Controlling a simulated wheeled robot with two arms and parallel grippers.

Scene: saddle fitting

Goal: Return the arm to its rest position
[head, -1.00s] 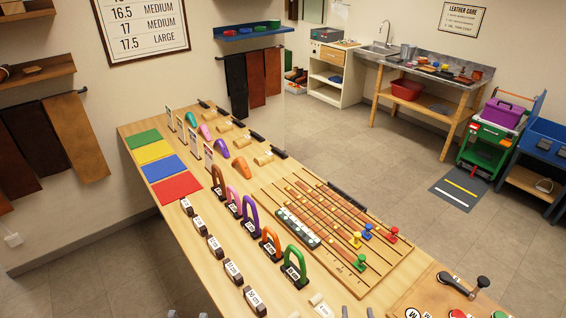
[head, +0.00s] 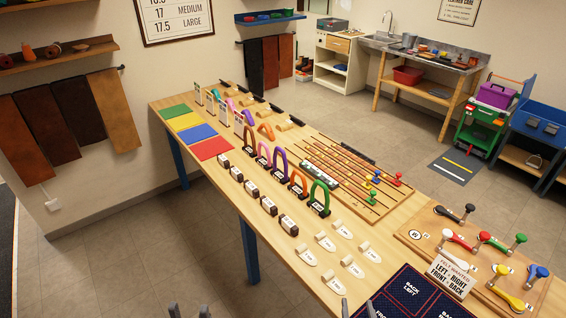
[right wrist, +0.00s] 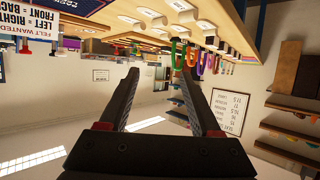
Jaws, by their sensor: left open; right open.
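My left gripper (head: 188,311) shows only as two dark fingertips at the bottom edge of the head view, apart and with nothing between them. They are over the floor, in front of the long wooden workbench (head: 233,196). My right gripper (head: 357,309) shows as two fingertips at the bottom edge, near the dark blue mat (head: 396,284). In the right wrist view, which is upside down, the right gripper (right wrist: 160,75) is open and empty. Its fingers touch nothing that I can see. The rest of both arms is hidden.
The workbench holds coloured arches (head: 319,198), white tags (head: 327,242), a board with rods and beads (head: 350,180) and a board with coloured handles (head: 478,255). A felt sign (head: 449,275) stands by the mat. The floor (head: 115,255) left of the bench is clear.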

